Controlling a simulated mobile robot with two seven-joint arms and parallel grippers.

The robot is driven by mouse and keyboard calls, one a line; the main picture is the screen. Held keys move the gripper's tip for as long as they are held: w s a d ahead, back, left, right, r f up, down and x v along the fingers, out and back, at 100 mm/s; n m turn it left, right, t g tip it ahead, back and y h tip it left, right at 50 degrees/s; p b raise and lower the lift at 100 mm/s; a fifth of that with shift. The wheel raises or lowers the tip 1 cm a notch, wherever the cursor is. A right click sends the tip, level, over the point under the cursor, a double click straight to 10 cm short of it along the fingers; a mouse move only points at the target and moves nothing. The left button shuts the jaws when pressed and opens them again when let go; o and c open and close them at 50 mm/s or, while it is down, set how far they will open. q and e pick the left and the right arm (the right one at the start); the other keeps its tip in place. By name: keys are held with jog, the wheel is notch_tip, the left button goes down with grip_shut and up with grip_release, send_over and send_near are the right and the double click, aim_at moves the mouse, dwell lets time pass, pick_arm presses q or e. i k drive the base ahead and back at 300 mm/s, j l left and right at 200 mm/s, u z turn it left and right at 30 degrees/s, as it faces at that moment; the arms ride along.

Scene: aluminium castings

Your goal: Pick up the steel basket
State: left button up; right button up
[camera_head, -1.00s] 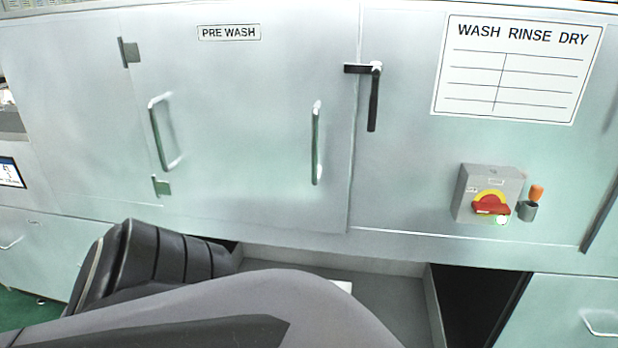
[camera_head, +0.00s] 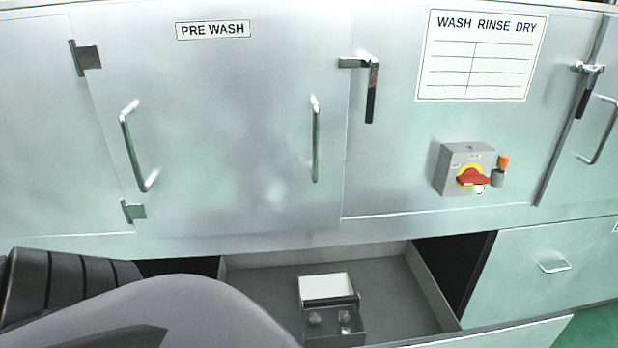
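No thing is clearly a steel basket. A small grey boxy object (camera_head: 334,322) with a pale rectangular top panel (camera_head: 326,287) and two shiny round shapes sits inside an open drawer (camera_head: 388,290) under the cabinet. I cannot tell whether it is the basket, and the bottom edge of the picture cuts it off. A dark grey arm of mine covers the lower left and hides the left part of the drawer. Neither gripper shows.
The washing cabinet (camera_head: 240,110) stands behind the drawer, with two handles on its PRE WASH door and black levers. A grey switch box with a red knob (camera_head: 470,178) sticks out at right. A closed drawer (camera_head: 590,260) is at lower right; green floor shows beside it.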

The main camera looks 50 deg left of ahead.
aim_at(326, 295)
jog(key=k+j, duration=0.8)
jog(key=i, duration=0.5)
